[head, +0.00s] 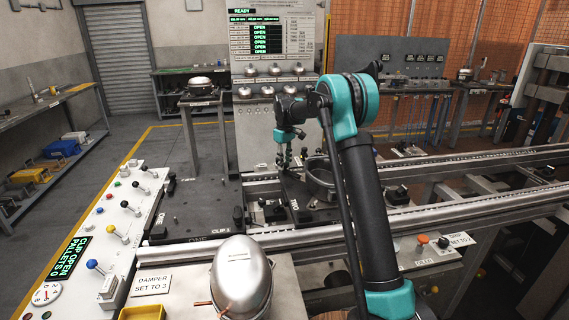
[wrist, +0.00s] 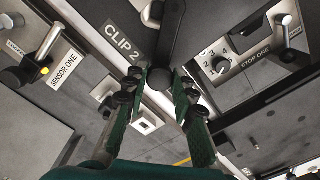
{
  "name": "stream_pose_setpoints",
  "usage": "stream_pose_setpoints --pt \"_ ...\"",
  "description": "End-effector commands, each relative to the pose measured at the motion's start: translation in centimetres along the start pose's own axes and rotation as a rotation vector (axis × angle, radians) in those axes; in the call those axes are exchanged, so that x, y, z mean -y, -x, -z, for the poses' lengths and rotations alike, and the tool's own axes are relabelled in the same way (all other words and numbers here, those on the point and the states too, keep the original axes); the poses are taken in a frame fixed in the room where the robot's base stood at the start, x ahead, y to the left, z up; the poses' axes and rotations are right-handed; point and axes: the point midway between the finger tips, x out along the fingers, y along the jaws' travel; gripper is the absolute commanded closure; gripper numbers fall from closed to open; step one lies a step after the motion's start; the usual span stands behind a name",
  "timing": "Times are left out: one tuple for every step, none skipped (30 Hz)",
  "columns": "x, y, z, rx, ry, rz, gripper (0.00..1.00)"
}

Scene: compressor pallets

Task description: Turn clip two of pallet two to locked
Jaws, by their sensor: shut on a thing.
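My gripper (head: 287,162) is over pallet two (head: 318,214), at the pallet's left side in the head view. In the wrist view my gripper (wrist: 160,88) has its green fingers on both sides of the round end of a black clip lever (wrist: 168,45), shut on it. A "CLIP 2" label (wrist: 123,42) lies just left of this lever. The lever runs from the top of the wrist view down to between the fingertips. In the head view the arm and gripper partly hide the clip. A grey ring-shaped housing (head: 319,178) sits on pallet two.
Pallet one (head: 195,212) lies to the left, with a "CLIP 1" label. A "STOP ONE" plate (wrist: 262,52) and a "SENSOR ONE" plate (wrist: 68,70) flank the clip. A display board (head: 262,38) shows READY and several OPEN rows. A silver dome (head: 241,277) stands in front.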

Motion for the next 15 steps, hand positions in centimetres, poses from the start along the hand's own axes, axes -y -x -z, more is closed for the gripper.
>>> stream_pose_setpoints --pt "-0.02 0.02 0.01 0.0 0.027 0.0 1.0" --pt "-0.03 0.02 0.01 0.0 0.046 0.0 1.0" --pt "-0.03 0.02 0.01 0.0 0.068 0.0 1.0" --pt "-0.03 0.02 0.01 0.0 0.082 0.0 1.0" --pt "-0.03 0.02 0.01 0.0 0.096 0.0 1.0" --pt "-0.04 0.02 0.01 0.0 0.113 0.0 1.0" --pt "-0.04 0.02 0.01 0.0 0.125 0.0 1.0" --pt "-0.04 0.02 0.01 0.0 0.135 0.0 1.0" --pt "-0.04 0.02 0.01 0.0 0.146 0.0 1.0" --pt "-0.04 0.02 0.01 0.0 0.155 0.0 1.0" --pt "-0.04 0.02 0.01 0.0 0.162 0.0 1.0" --pt "-0.05 0.02 0.02 0.0 0.169 0.0 1.0" --pt "-0.05 0.02 0.02 0.0 0.173 0.0 1.0" --pt "-0.05 0.02 0.01 0.0 0.177 0.0 1.0" --pt "-0.05 0.02 0.02 0.0 0.182 0.0 1.0"
